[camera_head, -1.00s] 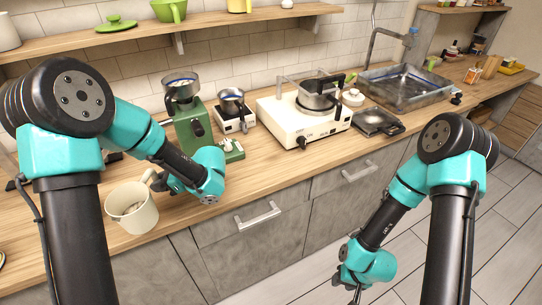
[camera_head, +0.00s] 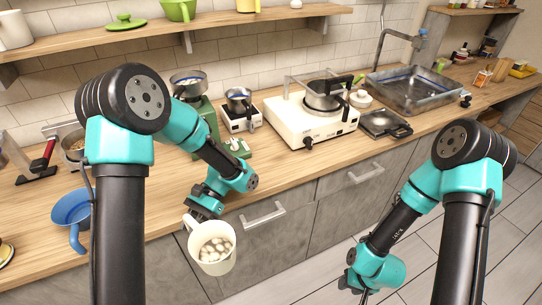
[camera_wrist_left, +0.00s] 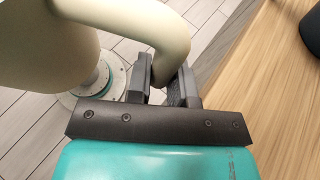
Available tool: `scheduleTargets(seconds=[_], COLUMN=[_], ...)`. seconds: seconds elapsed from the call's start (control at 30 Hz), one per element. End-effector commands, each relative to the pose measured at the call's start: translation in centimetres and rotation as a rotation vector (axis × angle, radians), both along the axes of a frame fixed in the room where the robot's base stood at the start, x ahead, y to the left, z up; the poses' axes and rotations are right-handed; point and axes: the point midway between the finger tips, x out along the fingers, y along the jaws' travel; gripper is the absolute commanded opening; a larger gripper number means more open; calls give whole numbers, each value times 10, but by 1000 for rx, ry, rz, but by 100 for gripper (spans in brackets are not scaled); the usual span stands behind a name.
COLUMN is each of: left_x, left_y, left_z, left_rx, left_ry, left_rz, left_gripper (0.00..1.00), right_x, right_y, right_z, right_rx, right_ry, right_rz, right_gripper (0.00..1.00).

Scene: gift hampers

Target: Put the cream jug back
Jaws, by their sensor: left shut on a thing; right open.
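The cream jug (camera_head: 213,269) hangs in front of the counter's front edge, above the floor, with several whitish rounded pieces inside it. Its curved handle (camera_wrist_left: 170,30) shows in the left wrist view between my gripper's fingers. My left gripper (camera_head: 200,212) is shut on that handle; it also shows in the left wrist view (camera_wrist_left: 165,86). The jug's mouth faces up toward the head camera. My right gripper (camera_head: 363,295) is low at the bottom of the head view, open and apart from everything, its fingertips small and partly cut off.
A blue jug (camera_head: 71,209) stands on the wooden counter (camera_head: 150,200) at left, partly behind my arm. A green machine (camera_head: 205,112), a white stove (camera_head: 310,125) and a sink (camera_head: 412,88) stand further back. The wall shelf (camera_head: 150,36) holds a green jug (camera_head: 179,10) and other ware.

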Motion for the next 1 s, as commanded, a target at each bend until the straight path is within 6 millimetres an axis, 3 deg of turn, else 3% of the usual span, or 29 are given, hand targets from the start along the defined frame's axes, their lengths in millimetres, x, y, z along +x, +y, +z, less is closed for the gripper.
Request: scheduleTargets(seconds=[0.37, 0.6, 1.0], left_x=[-30, -44, -43], left_y=[-50, -94, -164], left_z=[-3, 2, 21], left_rx=[-2, -3, -4], left_ry=[1, 0, -2], left_rz=[415, 754, 1325], left_gripper=[0, 0, 0], right_x=[0, 0, 0], right_y=[0, 0, 0], right_z=[0, 0, 0], right_rx=[0, 0, 0], right_ry=[0, 0, 0], right_rz=[0, 0, 0], right_gripper=[43, 43, 43])
